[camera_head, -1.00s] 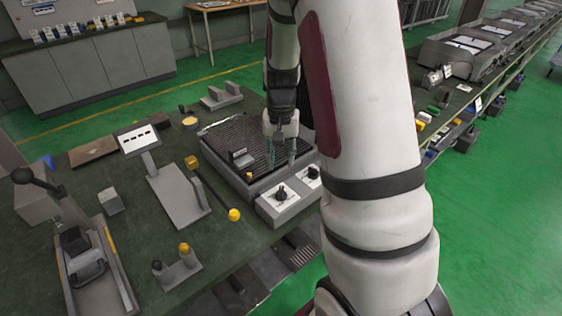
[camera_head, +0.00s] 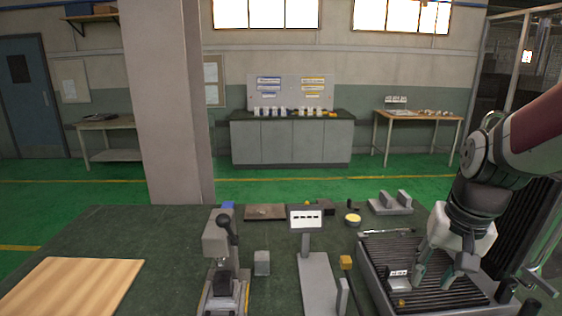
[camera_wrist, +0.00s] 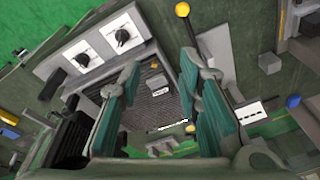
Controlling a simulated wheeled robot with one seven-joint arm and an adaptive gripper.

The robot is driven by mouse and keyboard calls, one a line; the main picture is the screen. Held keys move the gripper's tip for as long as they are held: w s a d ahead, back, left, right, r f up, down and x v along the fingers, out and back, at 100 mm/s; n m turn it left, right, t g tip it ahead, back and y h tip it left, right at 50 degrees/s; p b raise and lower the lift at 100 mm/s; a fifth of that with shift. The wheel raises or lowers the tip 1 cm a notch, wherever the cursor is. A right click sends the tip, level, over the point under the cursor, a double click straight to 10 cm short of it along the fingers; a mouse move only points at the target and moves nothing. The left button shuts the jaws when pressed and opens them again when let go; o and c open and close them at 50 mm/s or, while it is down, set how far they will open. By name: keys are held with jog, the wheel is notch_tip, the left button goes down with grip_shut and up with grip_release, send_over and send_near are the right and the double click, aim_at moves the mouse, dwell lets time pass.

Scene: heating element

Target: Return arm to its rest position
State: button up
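The heating element (camera_head: 420,300) is a grey box with a black ridged top plate, at the lower right of the head view. In the wrist view its front panel (camera_wrist: 95,45) has two black knobs on white plates. My gripper (camera_head: 435,278) hangs pointing down over the plate, with teal pads on its fingers. A small dark block with a white label (camera_head: 399,280) is on the plate, left of my gripper. My arm comes in from the right edge.
A display stand (camera_head: 306,218), a lever press (camera_head: 220,260) and a wooden board (camera_head: 75,287) are on the green table left of the heating element. A grey bracket (camera_head: 390,203) stands behind it. A dark upright panel (camera_head: 525,225) is close to my arm's right.

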jog(key=s+a+r+n+t, duration=0.1)
jog(key=s+a+r+n, duration=0.1)
jog(key=s+a+r, duration=0.2)
jog(key=s+a+r+n+t, duration=0.2)
jog(key=s+a+r+n, duration=0.1)
jog(key=s, duration=0.6)
jog(key=shift+s+a+r, duration=0.4)
jog(key=shift+a+r, duration=0.05)
jog(key=shift+a, duration=0.15)
